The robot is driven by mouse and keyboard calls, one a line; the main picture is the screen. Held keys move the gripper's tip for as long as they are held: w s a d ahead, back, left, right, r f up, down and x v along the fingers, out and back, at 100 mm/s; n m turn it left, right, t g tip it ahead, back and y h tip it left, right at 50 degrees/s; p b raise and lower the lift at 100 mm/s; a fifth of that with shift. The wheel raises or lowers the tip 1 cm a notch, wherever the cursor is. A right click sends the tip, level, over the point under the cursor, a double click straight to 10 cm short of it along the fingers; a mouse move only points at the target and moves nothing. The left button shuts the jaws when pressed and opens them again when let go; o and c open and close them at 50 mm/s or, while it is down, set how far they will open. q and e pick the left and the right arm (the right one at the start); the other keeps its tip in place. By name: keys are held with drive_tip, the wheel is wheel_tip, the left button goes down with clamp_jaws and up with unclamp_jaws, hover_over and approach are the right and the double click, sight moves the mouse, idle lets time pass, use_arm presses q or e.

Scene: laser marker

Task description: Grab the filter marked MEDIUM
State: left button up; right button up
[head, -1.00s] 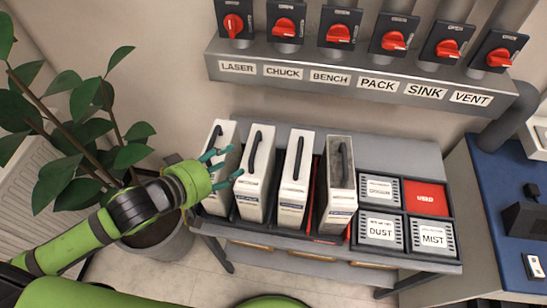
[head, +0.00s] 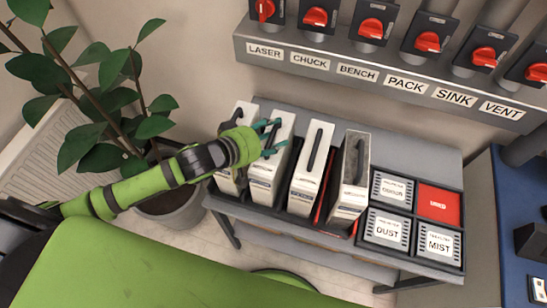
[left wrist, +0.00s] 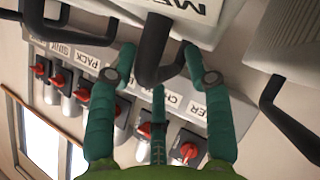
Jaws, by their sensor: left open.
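Four white filters with black handles stand in a row in the grey rack. My left gripper (head: 272,138) is open at the top of the second filter from the left (head: 264,178), and its fingers hide that filter's handle in the head view. In the left wrist view my left gripper (left wrist: 158,70) has its fingers spread on both sides of a black handle (left wrist: 153,45). I cannot tell whether the fingers touch the handle. My right gripper is not in view.
The third filter (head: 305,190) and the grey-topped fourth filter (head: 345,195) stand close to the right. Trays marked DUST (head: 385,229) and MIST (head: 437,243) and a red USED tray (head: 438,204) lie beyond. A potted plant (head: 120,120) stands left. Red switches (head: 370,28) are above.

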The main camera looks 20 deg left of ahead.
use_arm(q)
clamp_jaws()
drive_tip(key=shift+w+r, duration=0.1)
drive_tip(key=shift+r, duration=0.2)
